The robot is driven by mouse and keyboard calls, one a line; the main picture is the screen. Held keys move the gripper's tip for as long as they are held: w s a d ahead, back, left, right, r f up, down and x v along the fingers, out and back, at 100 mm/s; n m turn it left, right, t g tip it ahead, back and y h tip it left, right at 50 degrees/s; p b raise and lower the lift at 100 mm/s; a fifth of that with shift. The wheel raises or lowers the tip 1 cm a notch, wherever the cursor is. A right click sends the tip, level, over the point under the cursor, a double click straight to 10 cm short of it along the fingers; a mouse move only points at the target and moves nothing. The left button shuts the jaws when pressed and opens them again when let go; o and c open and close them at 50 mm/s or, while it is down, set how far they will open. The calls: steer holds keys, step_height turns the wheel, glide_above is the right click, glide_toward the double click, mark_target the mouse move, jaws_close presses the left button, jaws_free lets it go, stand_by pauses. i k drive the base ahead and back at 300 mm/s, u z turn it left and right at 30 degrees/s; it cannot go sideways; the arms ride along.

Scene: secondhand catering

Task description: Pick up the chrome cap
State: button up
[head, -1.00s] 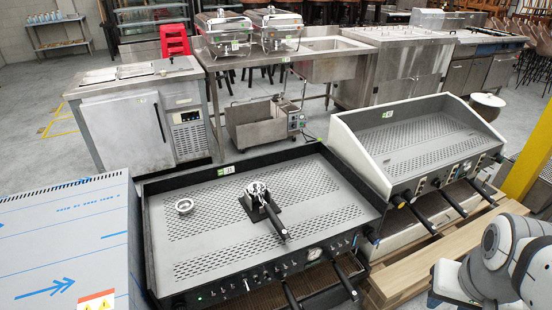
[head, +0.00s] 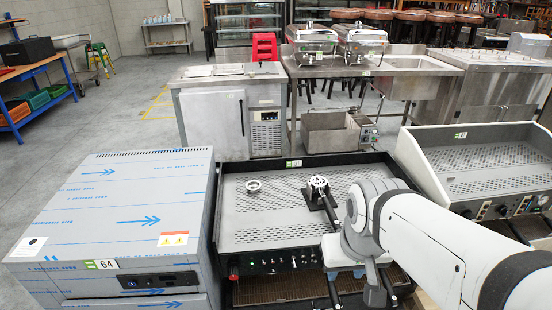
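A small round chrome piece with a dark centre (head: 253,187), which looks like the chrome cap, lies on the perforated grey top of the coffee machine (head: 285,235), left of its middle. To its right a shiny chrome part (head: 318,183) sits on a black base with a black handle pointing toward the front. My white and grey arm reaches in from the right and covers the machine's right part. My gripper cannot be made out, and both chrome pieces stand clear of the arm.
A film-wrapped steel unit (head: 110,215) stands close on the left. A second machine with a raised white surround (head: 480,160) is on the right. Steel counters with chafing dishes (head: 360,40) stand behind. Open floor (head: 100,115) lies at the back left.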

mark_target(316, 181)
steer(key=u, duration=0.05)
steer(key=i, duration=1)
steer(key=u, duration=0.05)
